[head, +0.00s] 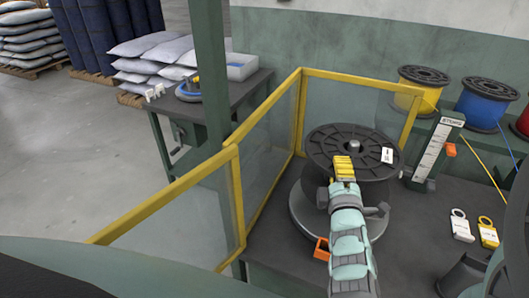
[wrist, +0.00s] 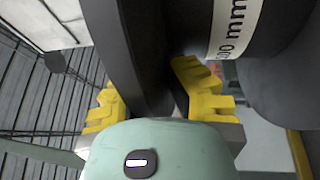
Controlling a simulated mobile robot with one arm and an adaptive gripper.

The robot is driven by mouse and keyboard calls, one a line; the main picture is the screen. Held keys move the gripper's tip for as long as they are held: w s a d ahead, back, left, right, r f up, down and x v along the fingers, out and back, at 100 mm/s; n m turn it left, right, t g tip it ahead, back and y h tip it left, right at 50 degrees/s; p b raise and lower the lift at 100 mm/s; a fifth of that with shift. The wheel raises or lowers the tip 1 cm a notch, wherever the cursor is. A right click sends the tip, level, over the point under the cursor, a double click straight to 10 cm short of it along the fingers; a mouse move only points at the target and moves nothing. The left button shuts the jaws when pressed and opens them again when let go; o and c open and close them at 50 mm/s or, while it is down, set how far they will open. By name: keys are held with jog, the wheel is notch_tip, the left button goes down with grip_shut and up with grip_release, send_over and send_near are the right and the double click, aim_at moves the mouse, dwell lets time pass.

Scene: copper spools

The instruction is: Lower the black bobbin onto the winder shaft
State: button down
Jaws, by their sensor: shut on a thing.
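The black bobbin (head: 325,143) is upright above the round grey plate of the winder (head: 300,215), inside the yellow-framed guard. The metal tip of the winder shaft (head: 353,145) shows in the middle of its top flange. Whether the bobbin's underside touches the plate is hidden. My gripper (head: 343,165) is at the near edge of the top flange, its yellow fingers shut on it. In the wrist view, the fingers (wrist: 155,98) sit on either side of the dark bobbin flange (wrist: 115,45). A white label with "mm" (wrist: 235,25) shows beside it.
Yellow-framed clear panels (head: 268,150) stand left of and behind the winder. A white "STOPS" scale post (head: 437,148) with an orange marker stands at right. Yellow (head: 422,92) and blue (head: 484,105) spools sit behind. White and yellow tags (head: 487,232) lie on the bench. An orange block (head: 321,248) is near the plate.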

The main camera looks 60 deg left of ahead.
jog(key=shift+f+b, duration=3)
jog(key=shift+f, duration=0.35)
jog(key=c, duration=1)
grip_release()
jog(key=shift+f, duration=0.1)
jog(key=v, duration=1)
jog(key=shift+s+d+f, duration=0.1)
jog(key=shift+s+d, duration=0.05)
jog(key=shift+d, duration=0.15)
jog(key=shift+s+d, duration=0.4)
jog(key=shift+d, duration=0.1)
